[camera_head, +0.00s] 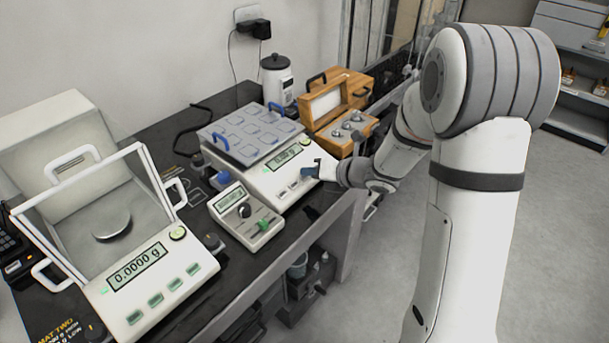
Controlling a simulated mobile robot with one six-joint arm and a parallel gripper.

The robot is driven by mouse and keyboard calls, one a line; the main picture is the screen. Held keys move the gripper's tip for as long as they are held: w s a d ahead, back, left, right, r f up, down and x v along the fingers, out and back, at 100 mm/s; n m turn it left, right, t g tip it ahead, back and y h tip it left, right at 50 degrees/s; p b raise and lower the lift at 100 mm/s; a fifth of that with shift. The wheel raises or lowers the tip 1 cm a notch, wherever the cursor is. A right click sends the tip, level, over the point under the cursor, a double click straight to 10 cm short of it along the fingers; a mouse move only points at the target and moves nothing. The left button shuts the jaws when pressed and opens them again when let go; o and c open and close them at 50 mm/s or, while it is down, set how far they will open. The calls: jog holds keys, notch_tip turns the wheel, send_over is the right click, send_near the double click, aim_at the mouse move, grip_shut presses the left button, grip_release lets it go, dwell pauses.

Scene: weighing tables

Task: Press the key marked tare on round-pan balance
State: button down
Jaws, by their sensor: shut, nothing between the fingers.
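The round-pan balance (146,293) stands at the left on the dark table. Its round metal pan (112,226) sits inside a clear draft shield with pale frames. Its display (137,265) reads 0.0000 g. Several green keys (155,299) lie in a slanting row below the display; their markings are too small to read, so I cannot tell which is tare. My gripper (307,172) is shut and empty. It is well to the right of the round-pan balance, at the front right of another balance (271,180). I cannot tell whether it touches that balance.
The other balance carries a grey tray (247,136) with blue handles. A small instrument (245,217) with a dark knob and a green part stands between the balances. A wooden box (337,101) and a white canister (277,82) stand behind. Open floor lies right of the table.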

jog(key=shift+s+d+r, duration=0.1)
jog(key=shift+r, duration=0.5)
jog(key=r+p, duration=0.2)
jog(key=r, duration=0.1)
jog(key=s+d+r+p, duration=0.1)
jog(key=shift+d+r, duration=0.1)
jog(key=shift+r, duration=0.25)
dwell(0.6)
